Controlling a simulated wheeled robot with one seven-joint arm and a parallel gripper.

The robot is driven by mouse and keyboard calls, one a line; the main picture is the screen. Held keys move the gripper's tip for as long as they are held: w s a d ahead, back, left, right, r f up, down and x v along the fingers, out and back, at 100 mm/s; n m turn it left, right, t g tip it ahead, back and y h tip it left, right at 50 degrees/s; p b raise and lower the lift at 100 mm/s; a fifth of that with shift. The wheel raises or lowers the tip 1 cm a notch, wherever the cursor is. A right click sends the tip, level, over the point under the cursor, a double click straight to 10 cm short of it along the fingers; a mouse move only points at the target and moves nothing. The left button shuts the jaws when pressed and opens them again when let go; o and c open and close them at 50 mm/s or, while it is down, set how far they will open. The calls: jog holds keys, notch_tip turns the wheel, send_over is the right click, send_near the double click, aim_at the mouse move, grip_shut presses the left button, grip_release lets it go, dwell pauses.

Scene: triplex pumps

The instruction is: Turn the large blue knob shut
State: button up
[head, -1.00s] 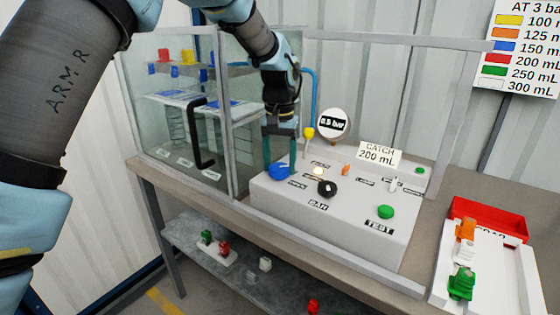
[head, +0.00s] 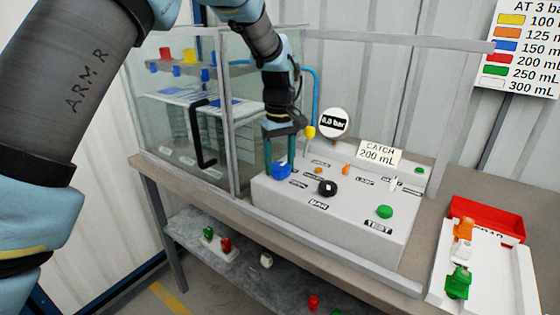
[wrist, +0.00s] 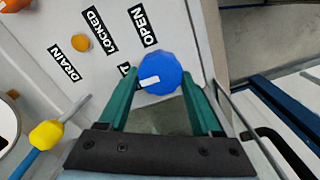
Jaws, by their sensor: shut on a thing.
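The large blue knob (head: 282,171) is on the left end of the pale grey panel (head: 345,235). My gripper (head: 281,162) comes down over it from above, with its green fingers on either side. In the wrist view the knob (wrist: 162,74) sits between the fingertips, and they are shut on it. A white mark on the knob points left, slightly down, toward the left finger. An "OPEN" label lies up and left of the knob. Another label beside the left finger is mostly hidden.
A black knob (head: 327,188), a green button (head: 384,212) and a gauge reading about 0.0 bar (head: 333,122) are on the panel. A glass enclosure with a black handle (head: 201,135) stands left of my gripper. A frame rail runs along the panel's front.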

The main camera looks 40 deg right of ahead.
aim_at(280, 166)
dwell(0.4)
jog(key=o, duration=1.4)
jog(key=shift+r, duration=0.1)
notch_tip(280, 166, up, 11)
jog(key=shift+f+b, duration=0.15)
jog(key=shift+b, duration=0.95)
